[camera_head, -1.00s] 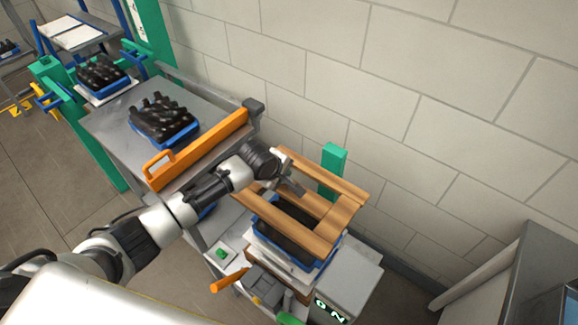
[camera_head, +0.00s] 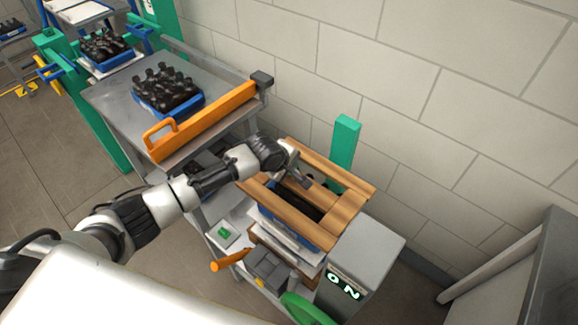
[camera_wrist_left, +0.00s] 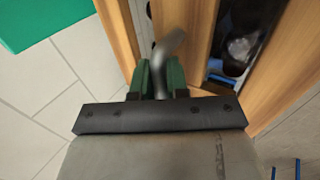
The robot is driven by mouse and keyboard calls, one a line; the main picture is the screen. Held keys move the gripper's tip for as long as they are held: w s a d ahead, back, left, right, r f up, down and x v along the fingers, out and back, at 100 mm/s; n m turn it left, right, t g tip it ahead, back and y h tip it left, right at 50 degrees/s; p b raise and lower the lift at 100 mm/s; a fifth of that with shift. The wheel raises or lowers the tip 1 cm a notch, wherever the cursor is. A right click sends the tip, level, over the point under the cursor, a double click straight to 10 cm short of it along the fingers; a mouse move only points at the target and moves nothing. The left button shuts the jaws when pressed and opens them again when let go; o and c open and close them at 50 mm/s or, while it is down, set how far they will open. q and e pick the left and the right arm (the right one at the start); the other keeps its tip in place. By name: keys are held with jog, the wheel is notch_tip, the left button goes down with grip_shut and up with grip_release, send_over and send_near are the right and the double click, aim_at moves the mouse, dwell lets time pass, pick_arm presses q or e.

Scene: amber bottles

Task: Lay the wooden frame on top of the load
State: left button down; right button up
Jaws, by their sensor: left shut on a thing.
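The wooden frame (camera_head: 347,212) is a rectangular light-brown slatted piece, roughly level over the load in the head view. My left gripper (camera_head: 300,178) is shut on a dark curved metal handle of the frame. In the left wrist view its green fingers (camera_wrist_left: 160,78) close around this handle (camera_wrist_left: 168,52), between wooden slats (camera_wrist_left: 190,40). The load under the frame is a blue tray (camera_head: 312,242) with dark bottles, partly hidden by the frame. I cannot tell whether the frame touches it. My right gripper is not in view.
A grey cart (camera_head: 112,98) with an orange guard bar (camera_head: 205,120) holds a blue crate of amber bottles (camera_head: 168,92) at left. A green post (camera_head: 346,140) stands behind the frame near the wall. A grey box with a lit display (camera_head: 345,284) stands at the front right.

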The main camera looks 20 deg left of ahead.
pick_arm(q)
jog(key=shift+r, duration=0.1)
dwell(0.6)
jog(key=shift+f+b, duration=0.4)
jog(key=shift+f, duration=0.5)
jog(key=c, duration=1.1)
grip_release()
jog(key=shift+o, duration=0.3)
jog(key=shift+s+f, duration=0.1)
jog(key=b+v, duration=0.1)
jog(key=v, duration=0.9)
jog(key=shift+s+r, duration=0.15)
jog(key=shift+r, duration=0.2)
